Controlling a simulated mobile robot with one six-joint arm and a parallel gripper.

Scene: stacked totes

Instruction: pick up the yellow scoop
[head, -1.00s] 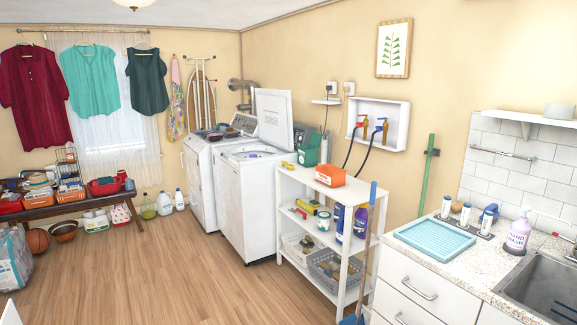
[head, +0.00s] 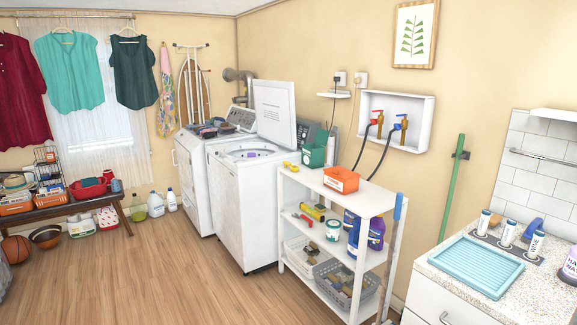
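A small yellow object (head: 290,165), which may be the yellow scoop, lies on the left end of the top of the white shelf unit (head: 340,188). It is too small to make out its shape clearly. Another yellow item (head: 313,212) lies on the middle shelf, beside a red-handled item (head: 301,218); I cannot tell exactly what it is. My gripper is not in view.
On the shelf top stand a green container (head: 312,155) and an orange box (head: 341,179). A blue-topped pole (head: 397,207) leans at the unit's right front. An open-lidded washer (head: 238,200) stands to the left. The wood floor (head: 150,270) in front is clear.

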